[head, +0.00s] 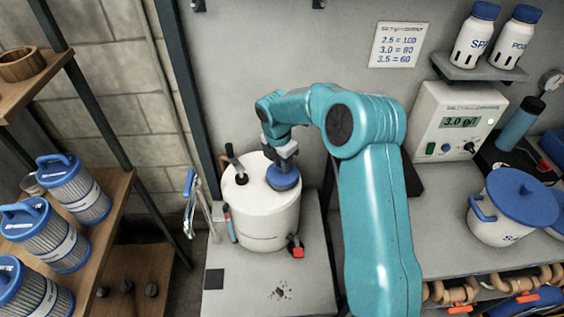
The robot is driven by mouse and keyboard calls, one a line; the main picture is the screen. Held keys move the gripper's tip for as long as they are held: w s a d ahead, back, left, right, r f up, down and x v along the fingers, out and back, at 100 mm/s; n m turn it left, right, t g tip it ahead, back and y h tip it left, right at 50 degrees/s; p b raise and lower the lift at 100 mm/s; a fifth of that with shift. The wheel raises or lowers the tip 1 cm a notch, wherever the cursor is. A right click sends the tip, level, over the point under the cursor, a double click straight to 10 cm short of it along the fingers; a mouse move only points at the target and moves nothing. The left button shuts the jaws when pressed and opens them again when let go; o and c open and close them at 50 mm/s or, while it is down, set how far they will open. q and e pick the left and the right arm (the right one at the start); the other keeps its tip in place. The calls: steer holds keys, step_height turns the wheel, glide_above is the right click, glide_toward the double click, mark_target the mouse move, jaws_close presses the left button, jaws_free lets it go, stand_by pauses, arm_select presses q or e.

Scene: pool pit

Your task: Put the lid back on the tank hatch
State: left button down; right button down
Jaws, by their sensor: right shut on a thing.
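The white cylindrical tank (264,222) stands on a grey bench left of centre. The round blue lid (284,181) is at the right part of the tank's top. My right gripper (285,163) points down and is shut on the lid from above. The hatch opening is hidden under the lid and gripper. I cannot tell whether the lid rests on the hatch or hangs just above it. My left gripper is not in view.
A dark-handled fitting (237,168) stands up from the tank's top left. A red-handled valve (296,247) sticks out low at the front. Blue-capped filter cartridges (72,188) stand on the left shelf. A blue-lidded white pot (505,220) and a control box (455,120) are right.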

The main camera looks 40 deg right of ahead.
steer(key=shift+f, duration=0.15)
stand_by(0.6)
steer(key=shift+c, duration=1.6)
jaws_free()
steer(key=shift+r+p, duration=2.85)
steer(key=shift+r, duration=0.7)
jaws_close()
steer(key=shift+f, duration=0.2)
